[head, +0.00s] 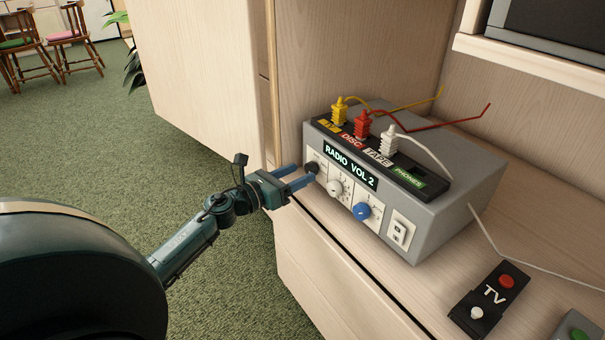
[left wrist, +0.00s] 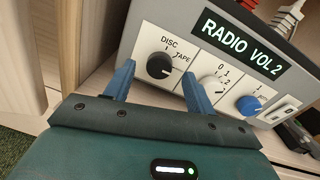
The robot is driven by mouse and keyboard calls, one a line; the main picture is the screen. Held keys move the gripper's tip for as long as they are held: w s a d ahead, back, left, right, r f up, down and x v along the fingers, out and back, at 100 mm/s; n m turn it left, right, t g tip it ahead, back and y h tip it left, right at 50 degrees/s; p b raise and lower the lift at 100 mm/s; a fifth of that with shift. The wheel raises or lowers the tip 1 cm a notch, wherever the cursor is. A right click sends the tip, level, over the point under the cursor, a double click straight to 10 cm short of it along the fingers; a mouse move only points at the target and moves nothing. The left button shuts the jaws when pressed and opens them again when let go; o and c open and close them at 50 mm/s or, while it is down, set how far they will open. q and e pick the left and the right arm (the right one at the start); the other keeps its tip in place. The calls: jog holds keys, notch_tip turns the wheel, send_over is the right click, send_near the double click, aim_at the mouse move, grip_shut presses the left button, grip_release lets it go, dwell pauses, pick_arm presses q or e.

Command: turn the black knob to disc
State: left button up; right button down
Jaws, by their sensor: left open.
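The grey radio unit (head: 440,217) stands on a wooden shelf, its display reading RADIO VOL 2. The black knob (left wrist: 160,65) is at the left of its front panel, under the word DISC and left of TAPE in the left wrist view. In the head view the black knob (head: 312,167) sits just beyond my fingertips. My left gripper (head: 309,174) is open. In the left wrist view its two blue fingers (left wrist: 158,80) stand on either side of the knob; I cannot tell whether they touch it. My right gripper is not in view.
A white knob (head: 334,188), a blue knob (head: 361,211) and a white switch (head: 400,232) lie right of the black knob. Yellow, red and white plugs stand on top. A cabinet side (head: 205,70) rises at left.

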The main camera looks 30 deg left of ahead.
pick_arm(q)
jog(key=shift+x, duration=1.15)
jog(key=shift+c, duration=0.5)
jog(key=c, duration=0.9)
jog(key=shift+o, duration=0.2)
